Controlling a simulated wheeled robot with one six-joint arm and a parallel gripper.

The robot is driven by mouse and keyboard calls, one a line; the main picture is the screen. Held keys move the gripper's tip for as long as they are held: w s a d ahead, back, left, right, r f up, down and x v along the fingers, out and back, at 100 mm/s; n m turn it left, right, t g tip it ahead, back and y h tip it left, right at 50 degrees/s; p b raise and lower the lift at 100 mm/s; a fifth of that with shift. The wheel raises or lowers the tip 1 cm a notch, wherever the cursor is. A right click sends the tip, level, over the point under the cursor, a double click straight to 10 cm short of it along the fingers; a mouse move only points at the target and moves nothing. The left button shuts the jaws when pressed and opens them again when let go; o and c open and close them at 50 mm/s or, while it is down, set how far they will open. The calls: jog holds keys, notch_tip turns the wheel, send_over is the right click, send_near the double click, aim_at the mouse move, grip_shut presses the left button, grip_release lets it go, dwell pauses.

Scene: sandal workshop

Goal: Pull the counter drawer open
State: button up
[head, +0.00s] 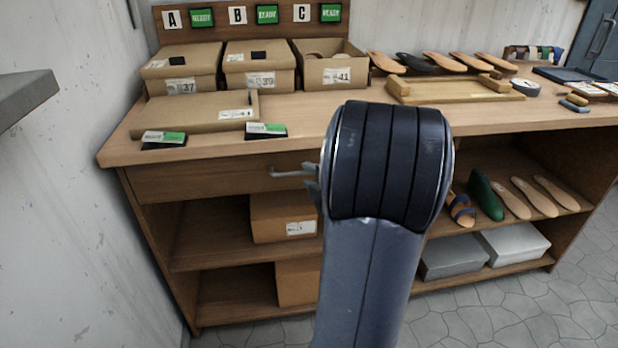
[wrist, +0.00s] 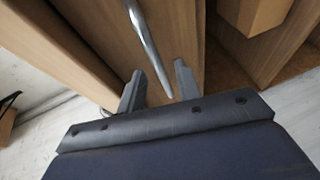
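The counter drawer (head: 190,178) is a wide wooden front under the left part of the counter top, and it looks closed, flush with the frame. Its metal bar handle (head: 288,173) shows just left of my arm; its right part is hidden. In the wrist view the handle (wrist: 145,38) runs down the wooden front, its lower end between my fingers. My gripper (wrist: 158,70) is open, with visible gaps between the fingers and the bar. In the head view only a bit of my gripper (head: 312,184) shows beside the handle, the rest behind my arm.
The counter top (head: 330,115) holds shoe boxes (head: 182,68), a flat carton (head: 195,112), a wooden tray (head: 455,92) and several soles. Open shelves below hold cartons (head: 283,217), sandals and grey boxes (head: 452,257). A wall stands close at left; floor (head: 575,300) is clear at right.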

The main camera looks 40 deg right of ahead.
jog(key=shift+w+f, duration=0.1)
jog(key=shift+w, duration=0.4)
jog(key=shift+d, duration=0.1)
grip_shut()
